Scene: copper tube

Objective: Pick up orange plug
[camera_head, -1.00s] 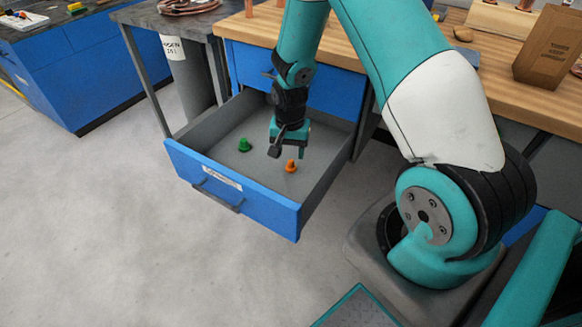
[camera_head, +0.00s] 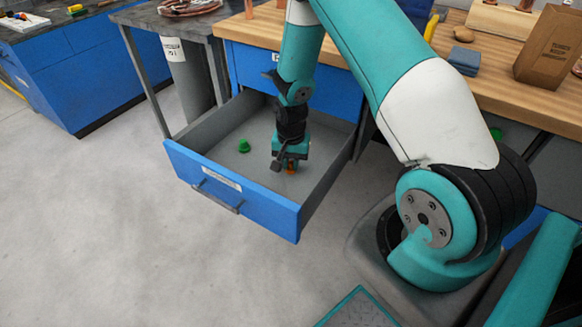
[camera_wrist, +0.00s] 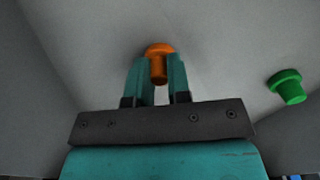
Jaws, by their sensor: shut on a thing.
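The orange plug (camera_wrist: 159,66) is between the two teal fingers of my gripper (camera_wrist: 159,82) in the wrist view. The fingers are shut on it, one on each side, and its wider end shows beyond the fingertips. In the head view my gripper (camera_head: 289,164) points down into the open drawer, and only a small part of the orange plug (camera_head: 291,171) shows below it. I cannot tell whether the plug still touches the drawer floor.
The open blue drawer (camera_head: 225,189) has raised walls around my gripper. A green plug (camera_head: 244,146) stands on its floor to the left and shows in the wrist view (camera_wrist: 287,87) at right. The wooden worktop (camera_head: 500,92) is above and behind.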

